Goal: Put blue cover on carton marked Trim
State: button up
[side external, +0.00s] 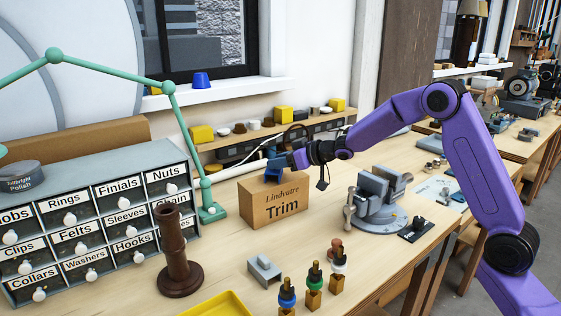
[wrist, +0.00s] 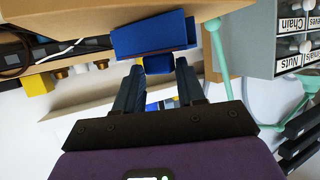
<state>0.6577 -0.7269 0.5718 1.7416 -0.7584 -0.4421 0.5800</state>
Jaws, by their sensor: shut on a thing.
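The carton marked Trim (side external: 274,208) is a tan box standing upright on the bench, left of the vise. The blue cover (side external: 273,175) is at the top left of the carton. My gripper (side external: 284,164) reaches in from the right, almost level, and is shut on the cover. In the wrist view the cover (wrist: 155,36) sits at the fingertips (wrist: 159,66), against the carton's tan surface (wrist: 90,10). I cannot tell whether the cover rests on the carton or hangs just above it.
A labelled drawer cabinet (side external: 100,215) and green lamp arm (side external: 188,140) stand left. A brown turned post (side external: 178,250) is in front. A grey vise (side external: 381,205) is right of the carton. A shelf with yellow blocks (side external: 202,134) runs behind. Small bulb-like parts (side external: 314,281) stand in front.

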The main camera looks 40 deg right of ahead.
jog(key=shift+f, duration=0.15)
jog(key=o, duration=1.1)
jog(key=shift+r, duration=0.2)
jog(key=v, duration=1.2)
